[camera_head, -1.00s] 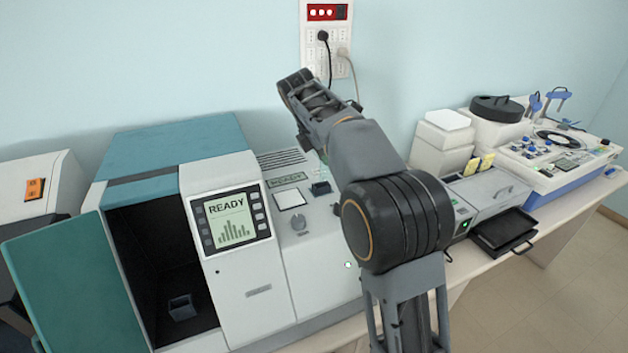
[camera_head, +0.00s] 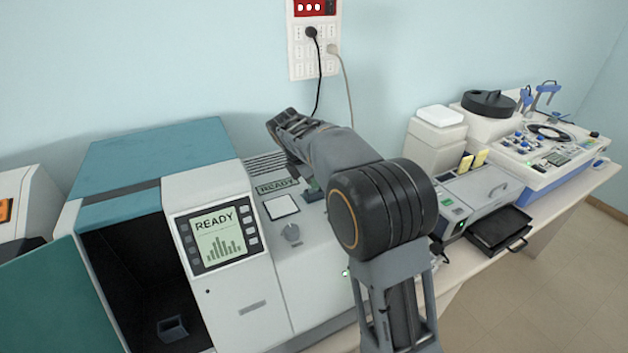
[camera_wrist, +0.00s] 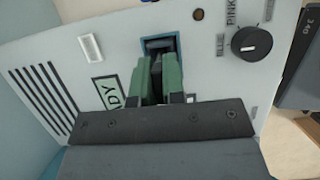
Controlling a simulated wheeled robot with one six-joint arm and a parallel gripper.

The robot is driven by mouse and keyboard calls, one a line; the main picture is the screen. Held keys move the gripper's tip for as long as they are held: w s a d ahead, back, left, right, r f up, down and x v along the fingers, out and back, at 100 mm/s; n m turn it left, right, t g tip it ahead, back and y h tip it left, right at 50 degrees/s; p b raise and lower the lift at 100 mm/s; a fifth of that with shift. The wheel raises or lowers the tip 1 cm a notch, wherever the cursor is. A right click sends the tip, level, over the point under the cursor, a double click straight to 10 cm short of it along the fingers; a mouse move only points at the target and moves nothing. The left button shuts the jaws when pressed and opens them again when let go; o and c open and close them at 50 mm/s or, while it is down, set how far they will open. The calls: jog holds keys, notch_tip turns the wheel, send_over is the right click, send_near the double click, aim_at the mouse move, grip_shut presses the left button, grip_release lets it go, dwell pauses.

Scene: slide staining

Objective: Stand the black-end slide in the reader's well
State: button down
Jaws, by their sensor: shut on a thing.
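The teal and white reader (camera_head: 208,180) stands at the left with its door open and its screen on READY. A dark holder block (camera_head: 172,328) sits low inside its chamber. In the wrist view, the green fingers of my gripper (camera_wrist: 158,80) are close together over a blue-rimmed well (camera_wrist: 160,42) in the grey top panel. My gripper is shut on a thin dark thing, likely the black-end slide, which the fingers mostly hide. I cannot tell how deep it is in the well. In the head view my arm hides most of the gripper and well.
A knob (camera_wrist: 250,42) marked BLUE and PINK is right of the well, and a white rectangle (camera_wrist: 90,47) is left of it. A grey device (camera_head: 475,195) with yellow pieces and a black tray (camera_head: 498,230) stands at the right. A wall socket (camera_head: 313,50) is behind.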

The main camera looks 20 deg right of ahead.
jog(key=shift+f, duration=0.4)
jog(key=shift+f, duration=0.15)
jog(key=c, duration=1.2)
grip_release()
